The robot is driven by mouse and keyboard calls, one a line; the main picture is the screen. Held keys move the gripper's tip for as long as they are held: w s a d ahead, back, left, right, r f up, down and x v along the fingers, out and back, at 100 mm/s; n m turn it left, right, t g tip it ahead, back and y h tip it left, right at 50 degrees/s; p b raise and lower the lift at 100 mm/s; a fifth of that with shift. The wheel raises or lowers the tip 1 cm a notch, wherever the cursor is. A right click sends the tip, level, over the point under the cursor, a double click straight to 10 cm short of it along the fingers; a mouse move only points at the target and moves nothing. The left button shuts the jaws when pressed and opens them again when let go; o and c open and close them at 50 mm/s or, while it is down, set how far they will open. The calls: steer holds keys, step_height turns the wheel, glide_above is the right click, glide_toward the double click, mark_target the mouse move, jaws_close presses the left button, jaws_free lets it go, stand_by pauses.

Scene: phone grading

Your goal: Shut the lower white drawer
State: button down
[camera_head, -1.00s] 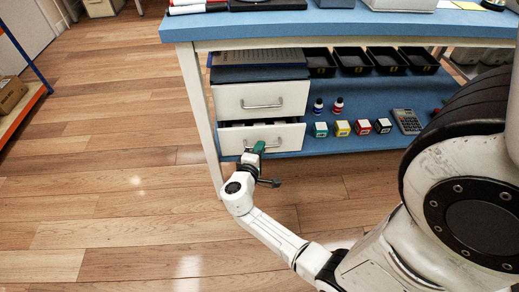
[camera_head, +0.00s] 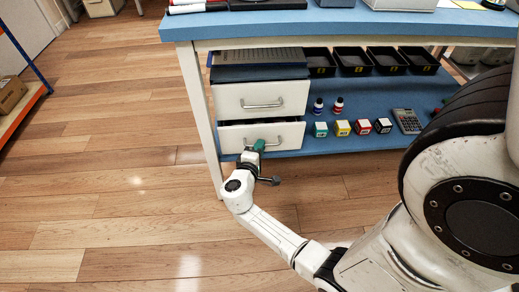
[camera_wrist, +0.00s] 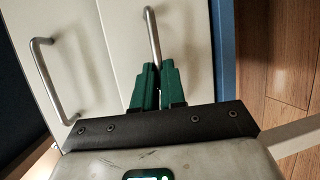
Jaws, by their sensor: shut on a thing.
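The lower white drawer (camera_head: 233,138) of the two-drawer unit stands slightly open, with a narrow dark gap above its front. Its front also shows in the wrist view (camera_wrist: 186,50). My gripper (camera_head: 260,144) is in front of it, with green fingers shut on the metal bar handle (camera_wrist: 152,30). The fingers (camera_wrist: 151,72) hide the handle's near end in the wrist view. The upper white drawer (camera_head: 235,98), with its own bar handle (camera_head: 262,106), is closed or nearly so.
The unit stands under a blue-topped bench (camera_head: 340,22), beside its white leg (camera_head: 203,120). To the right, a blue shelf (camera_head: 345,93) holds black trays (camera_head: 351,60), small coloured boxes (camera_head: 342,128), bottles and a calculator (camera_head: 407,121). The wooden floor at left is clear.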

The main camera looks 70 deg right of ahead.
steer(key=d, duration=0.1)
steer(key=w+d+b, duration=0.1)
steer(key=d, duration=0.1)
steer(key=shift+w+d+f, duration=0.1)
steer(key=shift+w+d, duration=0.15)
steer(key=c, duration=1.2)
jaws_free()
steer(key=a+p, duration=0.1)
steer(key=a, duration=0.2)
steer(key=a+r+p, duration=0.1)
steer(key=a, duration=0.3)
steer(key=a+r+p, duration=0.1)
steer(key=a, duration=0.2)
steer(key=shift+a+r, duration=0.1)
steer(key=shift+a, duration=0.15)
